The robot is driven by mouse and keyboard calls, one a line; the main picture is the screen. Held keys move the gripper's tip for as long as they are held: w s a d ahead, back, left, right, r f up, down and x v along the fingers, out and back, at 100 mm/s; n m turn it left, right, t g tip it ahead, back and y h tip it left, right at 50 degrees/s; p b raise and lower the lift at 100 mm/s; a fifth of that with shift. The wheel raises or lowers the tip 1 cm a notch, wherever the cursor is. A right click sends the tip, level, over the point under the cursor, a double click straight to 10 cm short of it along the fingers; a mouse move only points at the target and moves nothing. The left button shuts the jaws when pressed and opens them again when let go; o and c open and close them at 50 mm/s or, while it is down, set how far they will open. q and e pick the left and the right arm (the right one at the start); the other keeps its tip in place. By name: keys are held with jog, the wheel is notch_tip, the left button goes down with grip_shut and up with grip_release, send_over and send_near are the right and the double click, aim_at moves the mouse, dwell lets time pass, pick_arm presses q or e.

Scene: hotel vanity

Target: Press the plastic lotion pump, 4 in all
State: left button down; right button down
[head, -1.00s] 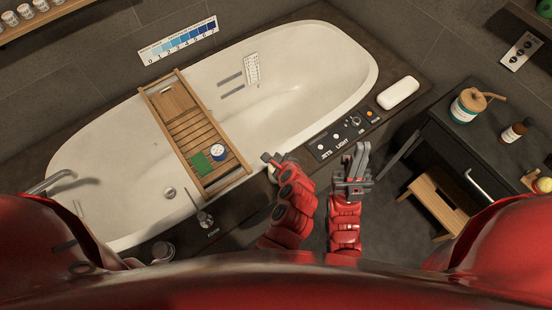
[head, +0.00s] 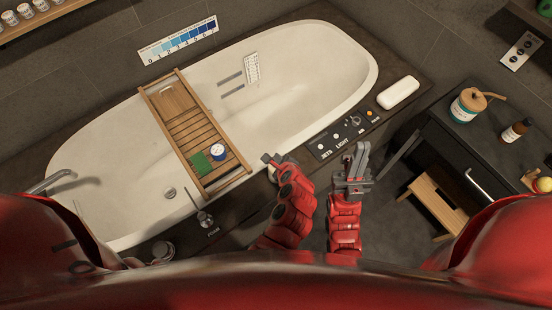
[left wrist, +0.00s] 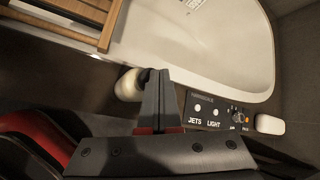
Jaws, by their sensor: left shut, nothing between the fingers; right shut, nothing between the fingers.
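A rounded white object (left wrist: 129,85) stands on the dark tub surround, directly beside my left gripper's fingers (left wrist: 157,74) in the left wrist view. It may be the plastic lotion pump, but its top is partly hidden by the fingers, and I cannot tell whether they touch it. In the head view my left gripper (head: 268,158) is shut and empty at the tub's near rim, covering most of that object. My right gripper (head: 362,148) is shut and empty, to the right, in front of the control panel.
The bathtub (head: 335,50) has a wooden tray (head: 180,125) across it. The JETS and LIGHT panel (head: 342,137) and a white block (head: 398,93) lie on the right surround. An amber bottle (head: 514,133) stands on the vanity (head: 485,145); a wooden stool (head: 430,197) is below.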

pick_arm(q)
jog(key=shift+f, duration=0.5)
dwell(0.4)
jog(key=shift+r, duration=0.1)
jog(key=shift+r+p, duration=1.1)
jog(key=shift+p, duration=0.15)
notch_tip(320, 180, up, 5)
jog(key=p, duration=0.5)
jog(key=shift+p, duration=0.35)
dwell(1.7)
